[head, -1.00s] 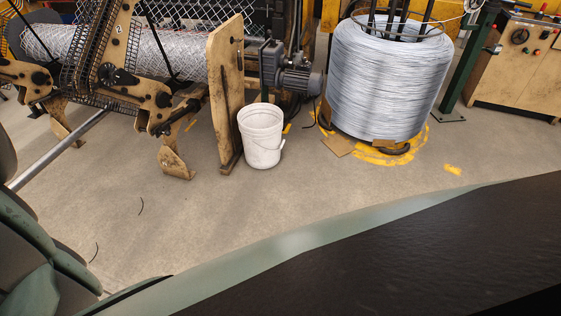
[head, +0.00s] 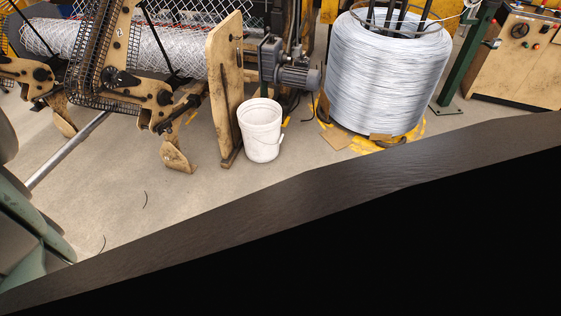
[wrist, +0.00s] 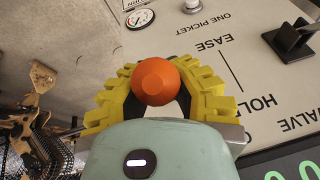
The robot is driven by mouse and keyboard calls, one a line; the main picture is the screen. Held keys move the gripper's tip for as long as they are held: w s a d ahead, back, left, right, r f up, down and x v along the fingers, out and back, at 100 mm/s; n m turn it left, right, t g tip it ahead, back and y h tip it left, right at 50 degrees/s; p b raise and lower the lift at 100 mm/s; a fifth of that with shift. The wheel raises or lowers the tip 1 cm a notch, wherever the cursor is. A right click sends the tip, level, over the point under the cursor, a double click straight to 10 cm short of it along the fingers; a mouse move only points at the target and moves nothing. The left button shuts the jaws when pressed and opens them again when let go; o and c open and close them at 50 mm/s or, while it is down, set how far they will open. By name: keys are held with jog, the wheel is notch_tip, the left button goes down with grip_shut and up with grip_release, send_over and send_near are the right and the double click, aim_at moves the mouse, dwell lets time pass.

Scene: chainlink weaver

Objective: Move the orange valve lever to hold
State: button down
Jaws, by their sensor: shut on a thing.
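The orange valve lever shows in the wrist view as a faceted orange knob (wrist: 156,82), seen end on. My gripper (wrist: 160,66) has its yellow ridged fingers on both sides of the knob and is shut on it. The lever's shaft and pivot are hidden behind the knob and fingers. On the pale panel (wrist: 225,75) to the right, the printed words EASE and HOLD stand with a thin line between them. Which mark the lever points at cannot be told. Neither lever nor gripper shows in the head view.
Green digits (wrist: 295,168) show lower right. In the head view are a white bucket (head: 260,130), a wire coil (head: 385,75) and open floor.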

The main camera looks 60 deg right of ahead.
jog(key=shift+s, duration=0.15)
dwell(0.3)
jog(key=c, duration=1.3)
grip_release()
jog(key=shift+c, duration=0.2)
jog(key=o, duration=0.7)
jog(key=shift+w+v, duration=0.1)
jog(key=shift+v, duration=2.9)
jog(key=shift+w+v, duration=0.15)
jog(key=shift+v, duration=2.85)
jog(key=shift+a, duration=0.1)
